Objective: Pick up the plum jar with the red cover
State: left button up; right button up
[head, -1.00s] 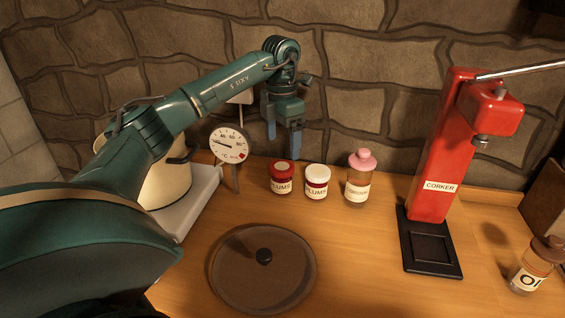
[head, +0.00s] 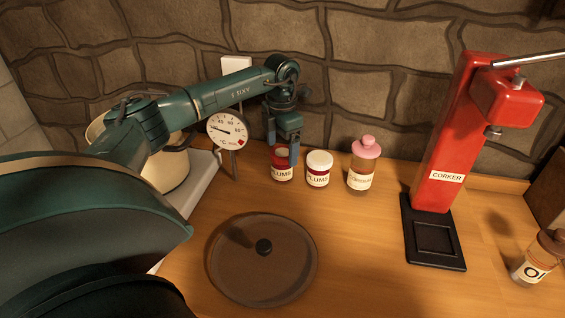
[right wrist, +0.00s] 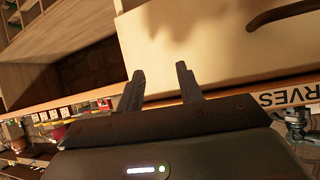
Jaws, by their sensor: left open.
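The plum jar with the red cover (head: 281,175) stands on the wooden counter near the wall. Its label reads "PLUMS". My left gripper (head: 283,155) is open and pointing down at this jar. Its fingers hide part of the red cover, one finger at the left edge and one in front at the right. I cannot tell whether they touch the jar. A second plum jar with a white cover (head: 318,169) stands close on its right. My right gripper (right wrist: 160,72) shows only in the right wrist view; its fingers are apart with nothing between them.
A pink-capped bottle (head: 362,166) stands right of the jars. A dial thermometer (head: 227,131) and a cream pot (head: 165,172) are at left. A round brown lid (head: 235,285) lies in front. The red corker (head: 445,150) and a brown-capped jar (head: 535,262) are at right.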

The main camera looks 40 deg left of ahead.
aim_at(283, 152)
pick_arm(q)
notch_tip(283, 152, down, 4)
jog(key=shift+d+f+p, duration=0.1)
jog(key=shift+f+p, duration=0.05)
jog(key=shift+p, duration=0.15)
jog(key=shift+c, duration=0.3)
jog(key=shift+w, duration=0.1)
jog(key=c, duration=1.2)
